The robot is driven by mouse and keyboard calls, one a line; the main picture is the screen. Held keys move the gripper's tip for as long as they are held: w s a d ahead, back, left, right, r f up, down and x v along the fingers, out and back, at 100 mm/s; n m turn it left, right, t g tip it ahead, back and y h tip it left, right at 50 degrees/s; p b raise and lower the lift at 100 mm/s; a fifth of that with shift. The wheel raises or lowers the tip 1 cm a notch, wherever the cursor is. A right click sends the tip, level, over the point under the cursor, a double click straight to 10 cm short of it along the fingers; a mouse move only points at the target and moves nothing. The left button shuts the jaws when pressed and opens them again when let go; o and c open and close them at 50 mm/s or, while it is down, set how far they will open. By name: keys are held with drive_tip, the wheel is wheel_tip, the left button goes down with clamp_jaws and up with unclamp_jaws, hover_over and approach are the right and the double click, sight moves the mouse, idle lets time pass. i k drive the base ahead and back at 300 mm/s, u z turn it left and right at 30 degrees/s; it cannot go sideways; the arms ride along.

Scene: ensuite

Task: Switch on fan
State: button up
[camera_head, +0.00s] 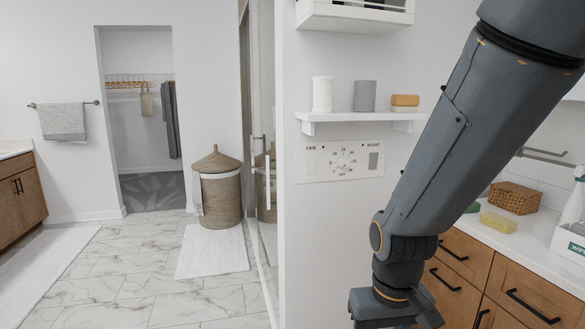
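A white wall panel (341,171) is on the wall in the middle, below a small shelf. It has a label "FAN" at its left end, with a light rocker switch (311,163) under it. A round dial (343,161) with numbers is in the middle, and a grey switch (374,161) is on the right. I cannot tell the fan switch's position. My gripper (395,310) is at the bottom edge, below and right of the panel and apart from it. Its fingertips are cut off by the frame.
The shelf (360,117) above the panel holds a white cup, a grey cup and a sponge-like block. A counter (530,240) with wooden drawers, a basket and a sponge is at right. A wicker hamper (220,190) and white mat are at left. Marble floor is open there.

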sight(310, 163)
drive_tip(key=u, duration=0.4)
drive_tip(key=i, duration=1.5)
drive_tip(key=u, duration=0.75)
drive_tip(key=k, duration=1.05)
drive_tip(key=z, duration=1.35)
